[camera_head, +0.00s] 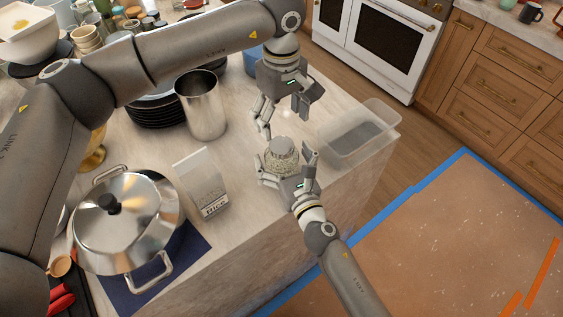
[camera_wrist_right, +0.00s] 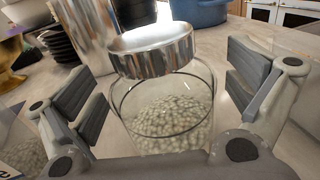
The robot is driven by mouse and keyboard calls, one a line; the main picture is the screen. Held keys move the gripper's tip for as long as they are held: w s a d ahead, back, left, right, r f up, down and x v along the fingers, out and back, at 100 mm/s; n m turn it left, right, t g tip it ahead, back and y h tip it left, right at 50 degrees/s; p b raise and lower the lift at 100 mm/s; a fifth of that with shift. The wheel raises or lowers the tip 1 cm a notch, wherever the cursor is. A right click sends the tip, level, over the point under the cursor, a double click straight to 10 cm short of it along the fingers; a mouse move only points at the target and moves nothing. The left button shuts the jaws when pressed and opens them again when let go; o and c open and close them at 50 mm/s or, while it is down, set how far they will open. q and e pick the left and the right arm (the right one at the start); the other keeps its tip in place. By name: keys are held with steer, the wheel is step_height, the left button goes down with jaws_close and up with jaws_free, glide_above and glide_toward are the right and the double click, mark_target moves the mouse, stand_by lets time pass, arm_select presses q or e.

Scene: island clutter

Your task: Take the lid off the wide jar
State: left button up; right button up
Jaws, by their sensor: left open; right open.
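The wide jar (camera_head: 283,163) is clear glass filled with pale beads or beans and stands near the island's front edge. Its shiny metal lid (camera_wrist_right: 150,52) is at the top of the jar; in the head view the lid (camera_head: 284,147) looks centred over it. I cannot tell how firmly it is seated. My right gripper (camera_head: 286,160) is open, with a finger on each side of the jar. The right wrist view shows gaps between these fingers and the glass (camera_wrist_right: 165,115). My left gripper (camera_head: 285,118) is open and empty just above the lid, pointing down.
A clear plastic bin (camera_head: 385,118) stands at the counter's right edge. A metal canister (camera_head: 204,105), a rice carton (camera_head: 203,180) and a lidded pot (camera_head: 125,220) stand left of the jar. Black plates (camera_head: 158,113) are stacked behind. Bare counter surrounds the jar.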

mark_target(282, 145)
steer(key=c, duration=1.7)
steer(key=shift+c, duration=1)
arm_select(q)
steer(key=shift+m, duration=0.5)
arm_select(e)
steer(key=shift+c, duration=0.6)
arm_select(q)
steer(key=m, duration=0.5)
steer(key=shift+m, duration=0.4)
steer(key=m, duration=0.6)
steer(key=shift+m, duration=0.3)
steer(key=shift+f, duration=4)
steer(key=shift+c, duration=0.2)
